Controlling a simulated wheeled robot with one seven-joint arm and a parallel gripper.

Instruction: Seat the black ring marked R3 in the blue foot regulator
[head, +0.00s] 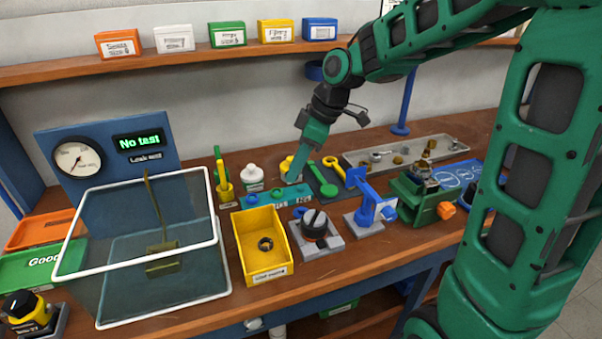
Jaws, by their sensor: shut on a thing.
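My gripper (293,176) points down behind the right part of a teal strip (262,199) with round spots and small labels. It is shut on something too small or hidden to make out. I cannot pick out a ring marked R3. A brass regulator (424,172) is in a green vise (418,203) at the right, but I cannot tell whether its foot is blue. A blue upright device (366,208) stands on a grey base left of the vise. A dark ring (265,244) lies in the yellow bin (246,263); its marking is unreadable.
A clear white-rimmed tank (218,215) and a gauge panel (110,150) reading "No test" fill the left. A black-knobbed unit (315,224) stands right of the bin. A dark mat (322,180) with green and yellow tools and a grey tray (400,150) lie behind.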

